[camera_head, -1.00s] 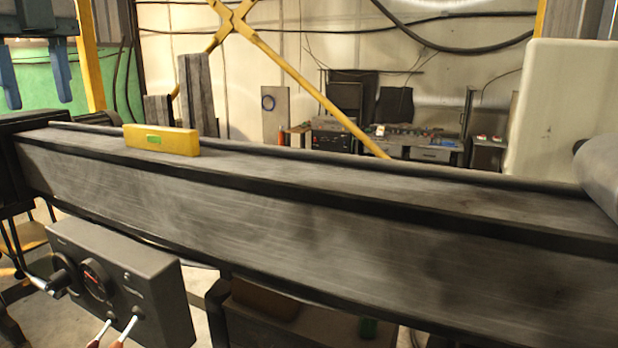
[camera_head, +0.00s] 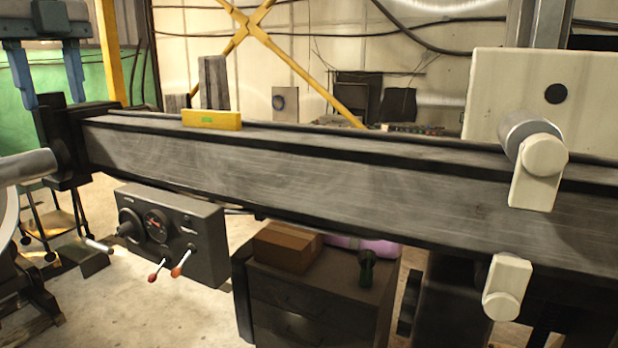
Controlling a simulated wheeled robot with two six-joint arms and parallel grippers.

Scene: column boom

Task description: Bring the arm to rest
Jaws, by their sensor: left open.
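My left gripper (camera_head: 53,104) hangs at the top left of the head view. The arm behind the gripper is mostly out of the picture. My right gripper is not in view.
A yellow spirit level (camera_head: 211,119) lies on the boom. A control box (camera_head: 172,232) with red-tipped levers hangs below it. A cabinet (camera_head: 310,300) with a cardboard box (camera_head: 287,246) stands underneath. Floor shows at lower left.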

